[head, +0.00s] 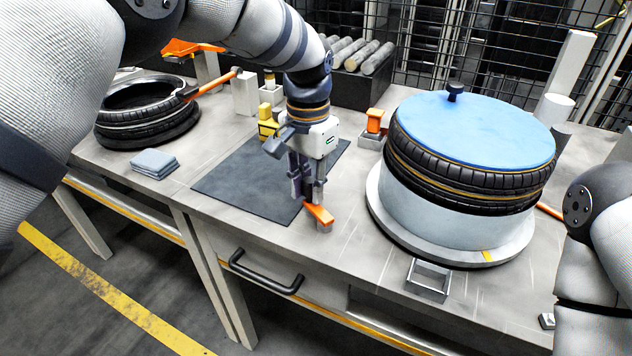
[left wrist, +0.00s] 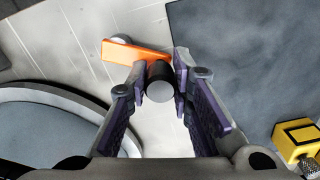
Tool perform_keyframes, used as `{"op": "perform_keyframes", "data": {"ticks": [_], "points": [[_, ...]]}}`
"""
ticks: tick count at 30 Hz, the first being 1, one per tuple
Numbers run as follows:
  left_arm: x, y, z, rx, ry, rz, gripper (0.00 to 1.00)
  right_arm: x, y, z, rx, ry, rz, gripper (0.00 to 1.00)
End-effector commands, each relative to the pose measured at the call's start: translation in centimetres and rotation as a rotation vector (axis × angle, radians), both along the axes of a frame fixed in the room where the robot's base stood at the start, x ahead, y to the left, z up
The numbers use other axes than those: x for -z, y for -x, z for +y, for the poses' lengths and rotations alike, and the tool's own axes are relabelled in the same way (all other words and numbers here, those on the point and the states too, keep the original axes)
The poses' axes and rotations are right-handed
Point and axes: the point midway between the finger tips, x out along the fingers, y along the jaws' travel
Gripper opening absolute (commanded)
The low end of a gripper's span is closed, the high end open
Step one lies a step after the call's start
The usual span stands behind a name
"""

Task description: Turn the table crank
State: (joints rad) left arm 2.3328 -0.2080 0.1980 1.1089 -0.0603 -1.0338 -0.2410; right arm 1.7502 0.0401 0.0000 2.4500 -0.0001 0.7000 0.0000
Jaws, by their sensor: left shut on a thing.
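The table crank has an orange arm (head: 319,214) on a small grey post near the front edge of the table. In the left wrist view the orange arm (left wrist: 130,51) runs up and left from a dark upright handle (left wrist: 160,83) with a grey round top. My left gripper (head: 310,196) points down over the crank, shut on that handle, with one finger on each side. In the head view the fingers largely hide the handle. My right arm shows at the right edge, but its gripper is out of view.
A blue-topped turntable (head: 470,130) with a tyre stands right of the crank. A dark mat (head: 235,185) lies left. Yellow (head: 268,122) and orange (head: 374,121) parts stand behind. Another tyre (head: 148,128) and grey cloths (head: 155,162) are farther left. A drawer handle (head: 265,275) juts out in front.

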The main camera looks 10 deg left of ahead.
Motion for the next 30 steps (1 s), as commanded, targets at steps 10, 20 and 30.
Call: {"op": "perform_keyframes", "data": {"ticks": [10,20,30], "points": [[-0.2,1.3,1.1,-0.326,-0.003,-0.004,0.0,-1.0,-1.1,0.0,0.0,0.0,-0.041,0.4],[0.0,2.6,1.5,-0.607,-0.003,0.0,0.0,-1.3,-1.4,0.0,0.0,0.0,-0.052,0.4],[0.0,3.4,1.6,-0.792,-0.003,0.0,0.0,-1.3,-1.4,0.0,0.0,0.0,-0.053,0.4]]}}
